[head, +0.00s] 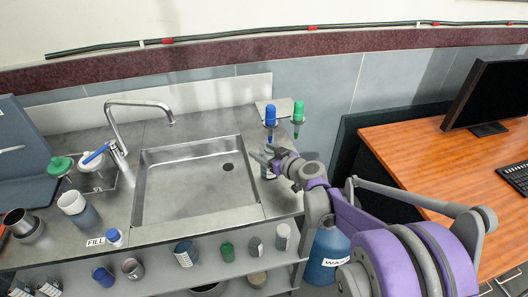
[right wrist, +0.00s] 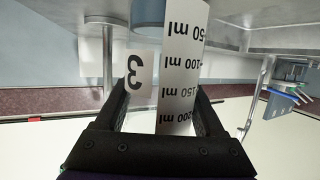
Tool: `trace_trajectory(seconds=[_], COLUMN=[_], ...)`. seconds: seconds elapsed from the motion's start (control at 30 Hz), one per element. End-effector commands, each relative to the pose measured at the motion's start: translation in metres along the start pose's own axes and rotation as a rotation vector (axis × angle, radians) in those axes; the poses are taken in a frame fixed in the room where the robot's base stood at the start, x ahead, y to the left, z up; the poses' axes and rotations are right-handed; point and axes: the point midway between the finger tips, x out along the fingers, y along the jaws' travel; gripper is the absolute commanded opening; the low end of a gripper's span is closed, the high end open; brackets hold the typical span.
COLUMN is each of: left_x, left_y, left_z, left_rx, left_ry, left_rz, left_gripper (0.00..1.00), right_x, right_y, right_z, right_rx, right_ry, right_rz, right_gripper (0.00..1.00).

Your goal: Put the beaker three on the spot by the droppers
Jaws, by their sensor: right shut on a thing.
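My right gripper (head: 272,160) is at the right end of the sink counter, just below the droppers in the head view. It is shut on beaker three. In the right wrist view the beaker (right wrist: 180,65) stands between the two black fingers (right wrist: 160,110), with its "3" label and white millilitre scale upside down in the picture. In the head view the gripper hides most of the beaker (head: 267,173). A blue dropper (head: 271,117) and a green dropper (head: 298,112) stand at the counter's back right corner. I cannot tell whether the beaker touches the counter. My left gripper is out of view.
The sink (head: 190,185) with its tap (head: 140,103) lies left of the gripper. A shelf below holds several vessels. A blue waste container (head: 328,255) is below right; a wooden desk (head: 430,150) stands right.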

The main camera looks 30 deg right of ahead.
Motion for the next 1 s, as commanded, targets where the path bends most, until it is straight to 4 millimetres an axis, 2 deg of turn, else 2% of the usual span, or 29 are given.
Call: trace_trajectory(seconds=[0.17,0.2,0.37,0.67,0.77,1.0], left_x=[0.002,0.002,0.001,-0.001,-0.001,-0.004], left_y=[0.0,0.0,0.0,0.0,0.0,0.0], left_z=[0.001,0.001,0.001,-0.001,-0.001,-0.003], left_rx=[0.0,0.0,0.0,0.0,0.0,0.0], left_ry=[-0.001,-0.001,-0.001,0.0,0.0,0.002], left_rz=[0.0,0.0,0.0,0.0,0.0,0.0], left_gripper=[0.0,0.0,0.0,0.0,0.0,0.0], right_x=[0.001,0.001,0.001,-0.001,-0.012,-0.063], right_y=[0.0,0.0,0.0,0.0,0.001,0.001], right_z=[0.003,0.004,0.003,-0.001,-0.001,-0.001], right_rx=[0.0,0.0,0.0,0.0,0.0,0.001], right_ry=[0.0,0.0,0.0,0.0,0.0,0.0], right_rz=[0.0,0.0,0.0,0.0,0.002,0.004], right_gripper=[0.03,0.73,1.0,1.0,1.0,1.0])
